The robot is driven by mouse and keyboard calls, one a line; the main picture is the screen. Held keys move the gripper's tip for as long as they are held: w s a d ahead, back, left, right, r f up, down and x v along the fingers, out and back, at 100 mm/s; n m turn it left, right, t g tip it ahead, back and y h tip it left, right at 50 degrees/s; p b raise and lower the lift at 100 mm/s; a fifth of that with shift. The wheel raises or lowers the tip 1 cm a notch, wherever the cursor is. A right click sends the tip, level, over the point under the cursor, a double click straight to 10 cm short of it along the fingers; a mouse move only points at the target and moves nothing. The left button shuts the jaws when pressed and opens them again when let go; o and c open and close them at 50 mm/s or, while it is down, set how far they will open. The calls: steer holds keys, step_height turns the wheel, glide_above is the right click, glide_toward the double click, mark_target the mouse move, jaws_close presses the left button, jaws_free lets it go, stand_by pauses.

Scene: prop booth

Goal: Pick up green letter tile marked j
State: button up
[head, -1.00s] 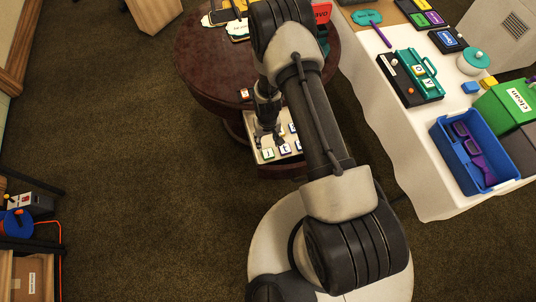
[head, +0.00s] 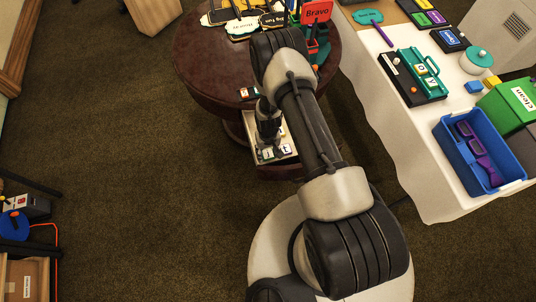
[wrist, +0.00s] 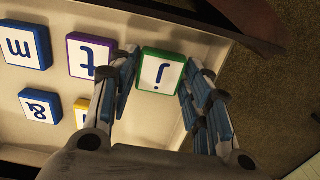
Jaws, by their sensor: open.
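The green letter tile marked j (wrist: 161,71) lies face up in a pale shallow tray (wrist: 168,16), near the tray's edge, its letter upside down in the wrist view. My gripper (wrist: 160,62) is open, with one finger on each side of the green tile. Contact between fingers and tile cannot be told. A purple tile marked t (wrist: 88,56) lies just left of the left finger. In the head view my gripper (head: 268,146) is down at the tray (head: 262,158), and my arm hides part of it.
A blue tile marked m (wrist: 25,45), a blue tile marked & (wrist: 40,105) and a partly hidden yellow tile (wrist: 81,112) share the tray. The round dark table (head: 205,65) stands over it. A white-draped table (head: 415,170) with a blue bin (head: 455,160) is at right.

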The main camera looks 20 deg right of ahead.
steer(key=shift+c, duration=0.6)
steer(key=c, duration=0.4)
